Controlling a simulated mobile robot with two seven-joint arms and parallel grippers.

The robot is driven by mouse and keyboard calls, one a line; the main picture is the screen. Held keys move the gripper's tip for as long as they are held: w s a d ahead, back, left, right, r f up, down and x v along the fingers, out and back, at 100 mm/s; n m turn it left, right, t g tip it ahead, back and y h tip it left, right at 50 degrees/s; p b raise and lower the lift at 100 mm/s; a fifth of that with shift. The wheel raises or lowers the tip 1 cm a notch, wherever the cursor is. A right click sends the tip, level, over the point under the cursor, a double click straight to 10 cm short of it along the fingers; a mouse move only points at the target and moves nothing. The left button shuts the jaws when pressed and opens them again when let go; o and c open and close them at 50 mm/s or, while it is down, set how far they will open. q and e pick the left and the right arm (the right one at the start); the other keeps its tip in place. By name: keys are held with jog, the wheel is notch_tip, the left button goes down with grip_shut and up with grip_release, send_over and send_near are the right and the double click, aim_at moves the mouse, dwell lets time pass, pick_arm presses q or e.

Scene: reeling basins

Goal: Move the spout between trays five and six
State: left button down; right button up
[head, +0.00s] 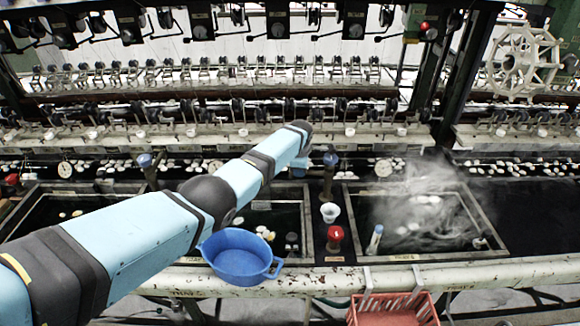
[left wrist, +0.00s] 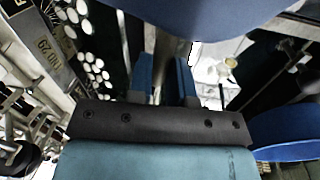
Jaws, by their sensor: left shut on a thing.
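The spout (head: 329,178) is a dark post with a blue top, standing on the divider between the two middle trays. My left arm reaches in from the left to it. My left gripper (head: 301,165) is mostly hidden behind my arm in the head view. In the left wrist view its blue fingers (left wrist: 163,80) are shut on a metal pipe, which appears to be the spout's. The left tray (head: 262,206) holds dark water and is partly covered by my arm. The right tray (head: 350,212) holds steaming water with pale cocoons. My right gripper is out of view.
A blue basin (head: 238,258) sits on the front edge under my arm. A white cup (head: 330,212) and a red-topped object (head: 335,236) stand on the divider. A red basket (head: 393,309) is at the front. Reeling machinery lines the back.

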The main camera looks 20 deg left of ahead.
pick_arm(q)
jog(key=shift+s+d+n, duration=0.2)
jog(key=shift+s+n, duration=0.45)
jog(key=shift+n, duration=0.15)
jog(key=shift+f, duration=0.1)
jog(key=c, duration=1.1)
grip_release()
jog(key=shift+o, duration=0.2)
